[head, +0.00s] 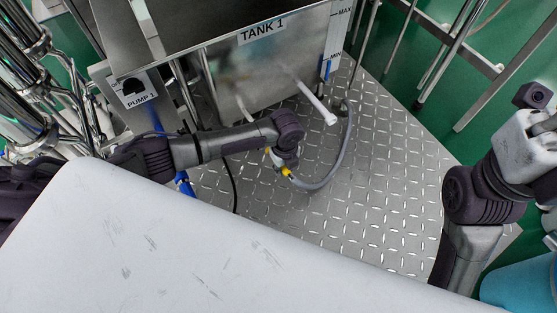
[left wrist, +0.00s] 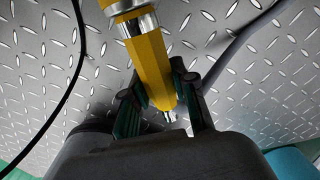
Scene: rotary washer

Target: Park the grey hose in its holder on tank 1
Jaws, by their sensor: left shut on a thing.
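The grey hose (head: 345,150) curves over the metal floor from near tank 1 (head: 280,75) to its yellow end piece (head: 286,172). My left gripper (left wrist: 158,88) is shut on that yellow end piece, with one finger on each side in the left wrist view; the arm partly hides the grip in the head view. A metal collar (left wrist: 140,24) and pale fitting continue from the yellow piece. A pale tube (head: 318,105) sticks out from the front of tank 1; I cannot tell whether it is the holder.
A PUMP 1 panel (head: 135,92) and shiny pipes stand at the left. A thin black cable (head: 232,185) lies on the floor (head: 390,180). A blue container (head: 522,288) is at the lower right. The floor right of the hose is clear.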

